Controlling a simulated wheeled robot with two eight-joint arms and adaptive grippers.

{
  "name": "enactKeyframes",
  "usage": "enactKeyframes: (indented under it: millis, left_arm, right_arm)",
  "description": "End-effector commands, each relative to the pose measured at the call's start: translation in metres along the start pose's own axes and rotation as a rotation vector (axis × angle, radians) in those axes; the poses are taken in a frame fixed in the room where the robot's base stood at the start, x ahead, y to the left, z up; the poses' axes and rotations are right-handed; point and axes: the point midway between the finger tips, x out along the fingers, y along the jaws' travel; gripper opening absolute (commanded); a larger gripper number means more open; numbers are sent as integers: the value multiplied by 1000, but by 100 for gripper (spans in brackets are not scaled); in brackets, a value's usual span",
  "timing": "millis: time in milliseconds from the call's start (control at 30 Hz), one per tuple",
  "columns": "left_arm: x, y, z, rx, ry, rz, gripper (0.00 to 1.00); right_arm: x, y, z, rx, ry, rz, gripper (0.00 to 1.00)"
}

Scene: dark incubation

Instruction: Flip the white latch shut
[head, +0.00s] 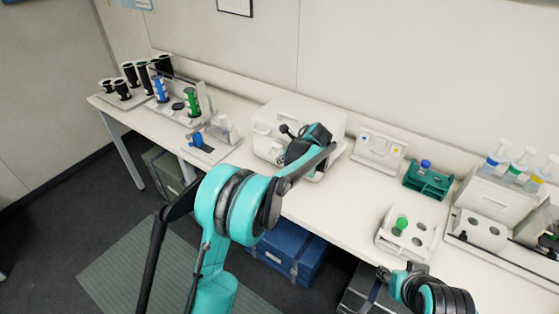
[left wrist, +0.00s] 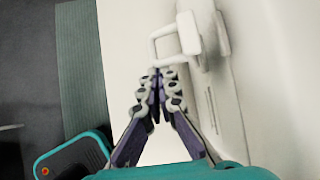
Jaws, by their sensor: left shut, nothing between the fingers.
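The white box (head: 302,108) stands on the bench at the middle of the head view. The white latch (head: 262,128) is on its left front side. In the left wrist view the latch (left wrist: 188,34) has a thin square loop standing out to the left. My left gripper (head: 287,129) is in front of the box beside the latch. Its fingers are shut and empty, and in the left wrist view the fingertips (left wrist: 157,74) are just below the loop; I cannot tell whether they touch it. My right gripper (head: 382,273) is low at the bottom right, far from the latch.
A small tray with a blue item (head: 197,140) stands left of the box. A white rack with a green-capped tube (head: 401,224) and a teal rack (head: 430,180) are to the right. A blue case (head: 287,250) is on the floor below.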

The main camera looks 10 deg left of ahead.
Motion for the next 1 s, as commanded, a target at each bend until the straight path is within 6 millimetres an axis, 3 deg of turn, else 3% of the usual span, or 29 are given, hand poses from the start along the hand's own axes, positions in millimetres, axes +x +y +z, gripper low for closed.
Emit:
enactKeyframes:
  millis: [233, 1000]
  left_arm:
    - [-9, -13, 7, 115, 0, 155, 0]
    - [-20, -14, 16, 109, -2, 147, 0]
  right_arm:
    - [-12, 0, -9, 0, 0, 0, 40]
    - [-18, 0, -13, 0, 0, 0, 40]
